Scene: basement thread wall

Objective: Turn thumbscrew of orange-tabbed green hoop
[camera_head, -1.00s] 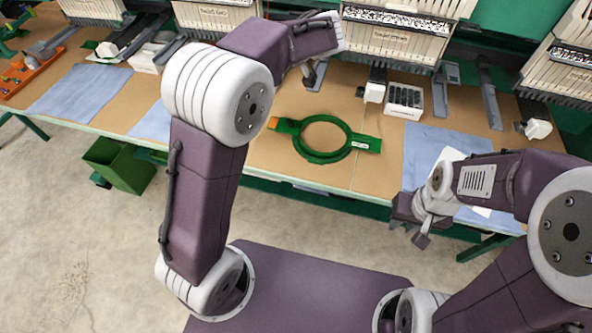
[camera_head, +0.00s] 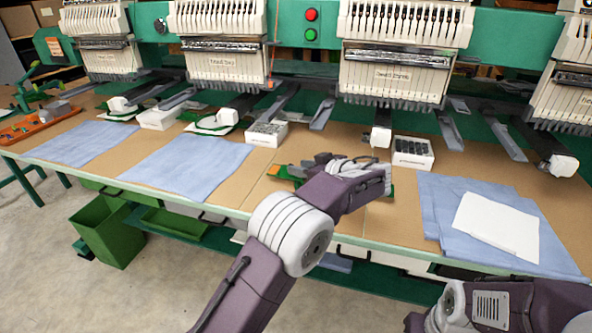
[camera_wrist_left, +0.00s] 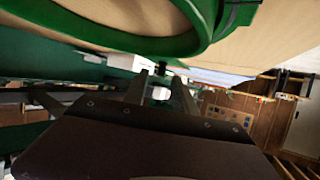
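The green hoop with the orange tab (camera_head: 276,170) lies on the table. In the head view my left gripper (camera_head: 301,167) and forearm hide most of it. In the left wrist view the green ring (camera_wrist_left: 203,38) curves across the top. A small dark part at its edge (camera_wrist_left: 160,69), perhaps the thumbscrew, shows just beyond my fingertips. My left gripper (camera_wrist_left: 161,82) has its two fingers apart, with a gap between them; I cannot tell whether they touch the small part. Only a sliver of my right gripper (camera_head: 413,322) shows at the bottom edge; its fingers are out of frame.
Blue cloths (camera_head: 185,164) lie to the left, and more with a white sheet (camera_head: 498,226) to the right. Small white boxes (camera_head: 412,160) and (camera_head: 266,133) stand behind the hoop. Embroidery machine heads (camera_head: 395,74) overhang the table's back. A green bin (camera_head: 108,232) stands on the floor.

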